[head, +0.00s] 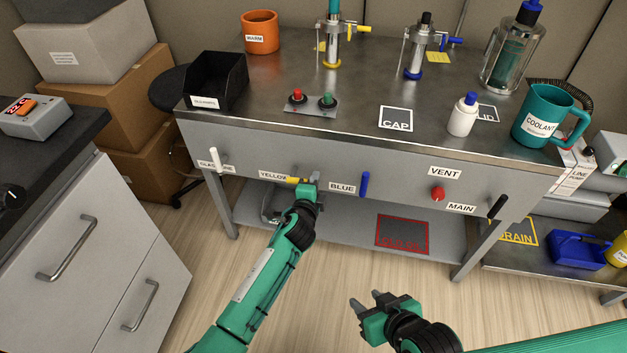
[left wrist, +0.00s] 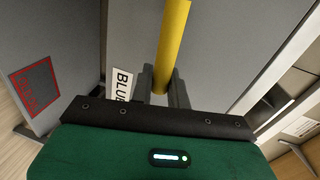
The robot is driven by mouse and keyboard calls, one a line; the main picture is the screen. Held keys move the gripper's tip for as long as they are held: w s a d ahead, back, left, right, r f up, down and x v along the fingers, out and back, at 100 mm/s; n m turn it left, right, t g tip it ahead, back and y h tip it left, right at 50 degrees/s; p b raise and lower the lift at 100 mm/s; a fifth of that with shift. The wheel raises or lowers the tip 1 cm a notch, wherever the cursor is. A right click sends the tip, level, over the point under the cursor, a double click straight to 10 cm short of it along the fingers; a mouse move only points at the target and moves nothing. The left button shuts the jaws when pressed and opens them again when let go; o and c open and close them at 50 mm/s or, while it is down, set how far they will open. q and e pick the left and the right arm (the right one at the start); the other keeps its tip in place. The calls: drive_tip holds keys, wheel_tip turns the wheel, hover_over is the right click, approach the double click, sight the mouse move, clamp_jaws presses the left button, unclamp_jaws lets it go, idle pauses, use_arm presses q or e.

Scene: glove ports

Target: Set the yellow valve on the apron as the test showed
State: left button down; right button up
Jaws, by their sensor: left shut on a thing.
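The yellow valve's handle (head: 293,181) is a thin yellow lever on the apron (head: 400,183), beside the YELLOW label (head: 272,176). It lies roughly level along the apron in the head view. My left gripper (head: 315,183) is shut on the yellow handle near its right part and hides some of it. In the left wrist view the yellow handle (left wrist: 173,42) runs between the two fingers of my left gripper (left wrist: 162,88). My right gripper (head: 367,299) is open and empty, low in front of the bench, over the floor.
The blue handle (head: 365,184) stands upright just right of my left gripper. A white handle (head: 215,160), a red VENT knob (head: 438,193) and a black MAIN handle (head: 497,207) are also on the apron. The lower shelf (head: 345,225) is below. Open floor lies in front.

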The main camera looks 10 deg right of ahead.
use_arm(q)
drive_tip(key=shift+f+m, duration=0.35)
drive_tip(key=shift+m, duration=0.05)
use_arm(e)
drive_tip(key=shift+w+a, duration=0.15)
drive_tip(key=shift+a, duration=0.35)
use_arm(q)
drive_tip(key=c, duration=1.4)
unclamp_jaws()
